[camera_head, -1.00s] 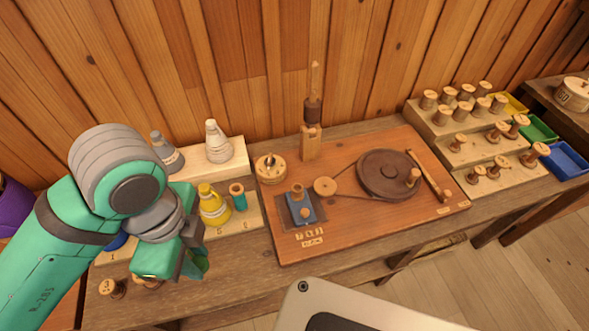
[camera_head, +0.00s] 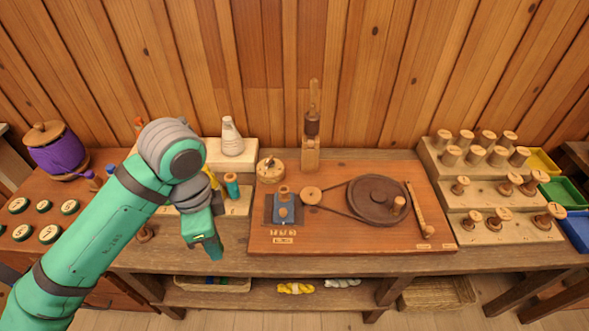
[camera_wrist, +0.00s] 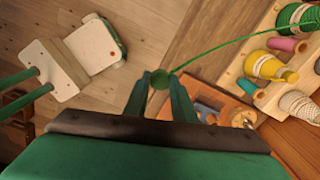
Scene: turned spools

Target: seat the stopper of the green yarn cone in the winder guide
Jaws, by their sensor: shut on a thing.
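My gripper (camera_wrist: 160,78) is shut on a small round green stopper (camera_wrist: 159,81). A green yarn runs from the stopper, taut, to the green yarn cone (camera_wrist: 297,17) at the upper right of the wrist view. In the head view my gripper (camera_head: 208,248) is low, in front of the bench edge and left of the winder board (camera_head: 350,235); my arm hides the green cone there. A blue block with a wooden peg (camera_head: 284,210) and an upright wooden post (camera_head: 311,150) stand on the board. I cannot tell which is the guide.
A yellow cone (camera_wrist: 268,66) and a white cone (camera_head: 232,138) stand by the board. A dark crank wheel (camera_head: 377,200) is on the board; stepped spool racks (camera_head: 490,190) stand right. A purple jar (camera_head: 58,150) is far left.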

